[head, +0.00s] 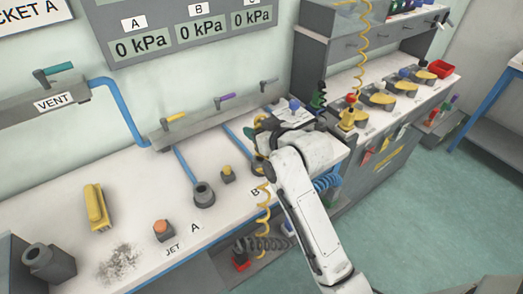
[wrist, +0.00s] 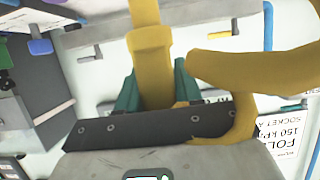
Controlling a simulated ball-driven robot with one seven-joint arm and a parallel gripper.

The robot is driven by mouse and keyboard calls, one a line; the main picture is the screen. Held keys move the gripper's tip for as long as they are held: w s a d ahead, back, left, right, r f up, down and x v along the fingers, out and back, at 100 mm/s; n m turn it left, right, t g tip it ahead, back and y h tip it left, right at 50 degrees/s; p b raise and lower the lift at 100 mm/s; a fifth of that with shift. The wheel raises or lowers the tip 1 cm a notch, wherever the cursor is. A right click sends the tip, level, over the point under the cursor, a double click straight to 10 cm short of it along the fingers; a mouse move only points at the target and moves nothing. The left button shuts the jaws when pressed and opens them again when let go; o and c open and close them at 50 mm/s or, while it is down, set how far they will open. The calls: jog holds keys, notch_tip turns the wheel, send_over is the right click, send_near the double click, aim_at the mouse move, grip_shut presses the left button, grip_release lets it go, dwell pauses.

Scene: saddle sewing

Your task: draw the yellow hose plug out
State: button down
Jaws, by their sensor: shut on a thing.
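The yellow hose plug (wrist: 151,60) stands between the teal fingers of my gripper (wrist: 154,78) in the wrist view. The fingers are shut on it. Its far end runs out of the top of that view, so I cannot tell whether it still sits in a socket. The yellow hose (wrist: 240,75) curves round on the right. In the head view my gripper (head: 268,133) is over the bench near the B label, and my arm hides most of the plug. The coiled yellow hose (head: 264,212) hangs below, over the bench's front edge.
A grey socket (head: 203,194) stands by label A, with a yellow button (head: 227,174) beside it. An orange button (head: 161,230) and a yellow block (head: 97,207) are farther left. Valve levers line the rail behind. The gauges (head: 198,30) read 0 kPa.

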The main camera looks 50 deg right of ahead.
jog(key=shift+r, duration=0.15)
notch_tip(320, 180, up, 4)
jog(key=p, duration=0.4)
dwell(0.3)
